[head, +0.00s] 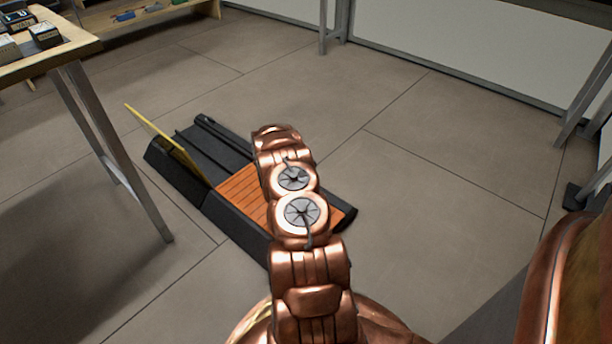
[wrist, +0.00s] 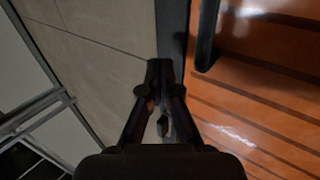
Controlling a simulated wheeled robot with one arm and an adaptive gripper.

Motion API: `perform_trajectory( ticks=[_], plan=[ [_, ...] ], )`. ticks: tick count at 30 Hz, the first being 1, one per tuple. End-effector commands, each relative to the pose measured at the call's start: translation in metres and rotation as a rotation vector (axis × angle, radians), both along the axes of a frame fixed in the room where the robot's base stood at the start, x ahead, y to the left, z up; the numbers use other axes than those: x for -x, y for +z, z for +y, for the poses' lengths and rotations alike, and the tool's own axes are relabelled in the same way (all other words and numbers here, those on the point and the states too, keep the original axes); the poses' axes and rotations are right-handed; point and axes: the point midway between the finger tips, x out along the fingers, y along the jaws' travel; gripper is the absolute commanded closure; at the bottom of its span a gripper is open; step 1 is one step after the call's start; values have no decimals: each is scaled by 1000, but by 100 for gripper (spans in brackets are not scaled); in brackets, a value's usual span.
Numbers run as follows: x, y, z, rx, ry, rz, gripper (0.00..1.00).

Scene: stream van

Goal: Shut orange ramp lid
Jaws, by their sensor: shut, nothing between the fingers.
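The orange ramp lid (head: 243,191) is a slatted orange panel in a black floor unit (head: 236,233). It looks low and nearly level with the unit's frame; I cannot tell whether it is fully shut. My arm hides part of it in the head view. In the wrist view the orange lid (wrist: 255,95) fills the right side, with a black bar (wrist: 207,38) at its upper edge. My gripper (wrist: 160,70) is shut and empty, over the dark frame edge beside the lid. Contact is unclear. The gripper is hidden in the head view.
A thin yellow lid (head: 165,138) stands tilted up at the unit's left part. A table (head: 75,45) with small boxes is at the left, its metal leg (head: 115,155) near the unit. Grey tiled floor is clear behind and to the right. Metal legs (head: 590,110) stand at far right.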

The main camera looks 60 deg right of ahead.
Motion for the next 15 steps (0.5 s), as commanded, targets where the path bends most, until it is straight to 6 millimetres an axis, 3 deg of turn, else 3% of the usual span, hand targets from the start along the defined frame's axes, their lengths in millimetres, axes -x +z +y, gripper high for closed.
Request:
perform_trajectory(
  ticks=[15],
  plan=[
    [-9, -10, 4, 2, 15, -2, 100]
  ],
)
